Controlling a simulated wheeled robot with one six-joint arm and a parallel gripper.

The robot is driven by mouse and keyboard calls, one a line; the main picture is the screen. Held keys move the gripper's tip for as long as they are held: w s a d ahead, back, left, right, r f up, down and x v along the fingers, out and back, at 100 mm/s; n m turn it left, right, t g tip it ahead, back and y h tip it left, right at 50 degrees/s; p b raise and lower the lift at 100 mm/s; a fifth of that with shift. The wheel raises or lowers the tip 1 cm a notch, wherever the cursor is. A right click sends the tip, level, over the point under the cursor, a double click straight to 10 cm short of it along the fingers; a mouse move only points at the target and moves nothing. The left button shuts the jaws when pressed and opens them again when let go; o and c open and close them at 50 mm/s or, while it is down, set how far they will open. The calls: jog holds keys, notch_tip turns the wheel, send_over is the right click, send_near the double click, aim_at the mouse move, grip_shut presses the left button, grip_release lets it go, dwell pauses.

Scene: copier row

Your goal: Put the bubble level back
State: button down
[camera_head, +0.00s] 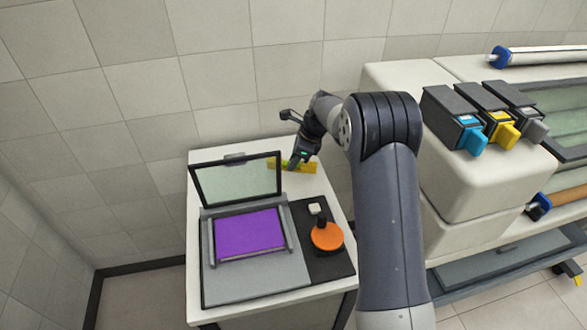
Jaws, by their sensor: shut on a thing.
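The bubble level (304,168) is a yellow-green bar near the back right of the white table. The arm and gripper hide part of the level. I cannot tell whether the level rests on the table or is held just above it.
On the white table (199,210) is a grey device with a purple pad (249,233) and a raised framed glass lid (237,182). An orange round knob (327,236) and a small white block (314,208) are on a dark mat (338,263). A copier with cyan (473,139), yellow and grey cartridges is at right.

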jog(key=shift+f, duration=1.7)
jog(key=shift+f, duration=0.15)
jog(key=c, duration=1.3)
grip_release()
jog(key=shift+o, duration=0.2)
jog(key=v, duration=1.2)
jog(key=shift+r, duration=0.25)
jog(key=shift+a, duration=0.1)
